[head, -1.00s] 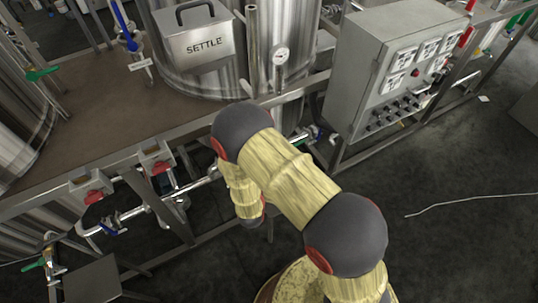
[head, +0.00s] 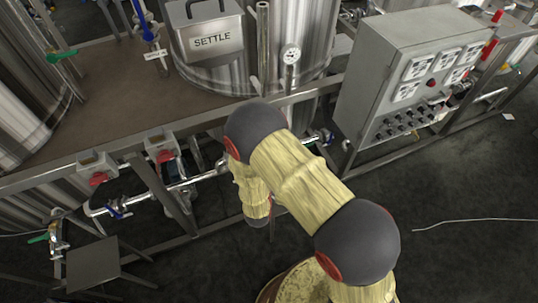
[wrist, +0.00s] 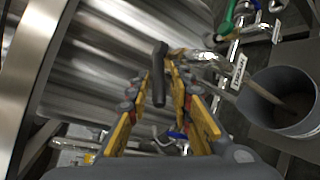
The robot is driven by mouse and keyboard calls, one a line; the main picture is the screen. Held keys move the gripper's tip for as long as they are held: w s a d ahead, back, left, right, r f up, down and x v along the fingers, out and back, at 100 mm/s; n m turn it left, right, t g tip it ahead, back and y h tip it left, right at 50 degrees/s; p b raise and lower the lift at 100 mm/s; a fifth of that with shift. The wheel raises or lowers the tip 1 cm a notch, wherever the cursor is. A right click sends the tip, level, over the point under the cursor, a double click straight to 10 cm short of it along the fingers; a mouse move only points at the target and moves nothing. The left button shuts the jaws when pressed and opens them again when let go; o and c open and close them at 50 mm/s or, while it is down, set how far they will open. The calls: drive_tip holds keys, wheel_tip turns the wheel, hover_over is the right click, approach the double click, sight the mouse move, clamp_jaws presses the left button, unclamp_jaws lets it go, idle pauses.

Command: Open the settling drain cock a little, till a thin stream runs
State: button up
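In the wrist view, my gripper (wrist: 164,82) has its two yellow fingers apart. A dark upright lever handle (wrist: 160,74) shows between the fingertips; I cannot tell whether they touch it. A metal cock body and pipe (wrist: 205,58) lie just right of the handle, with a white tag (wrist: 238,72) whose lettering I cannot read surely. No stream of liquid is visible. In the head view, the steel tank (head: 300,45) carries a box marked SETTLE (head: 208,40). My arm hides the gripper and the cock there.
A grey bucket (wrist: 284,104) stands at the right of the wrist view. A green-handled valve (wrist: 226,22) is near the top, and a blue handle (wrist: 177,135) shows below the fingers. In the head view, a control cabinet (head: 385,85) stands right of my arm; the right-hand floor is mostly clear.

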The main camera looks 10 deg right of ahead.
drive_tip(key=shift+o, duration=0.7)
drive_tip(key=shift+s+a+r, duration=0.1)
drive_tip(key=shift+s+a, duration=0.05)
drive_tip(key=shift+s, duration=0.15)
drive_tip(key=v, duration=1.1)
drive_tip(key=shift+s, duration=0.1)
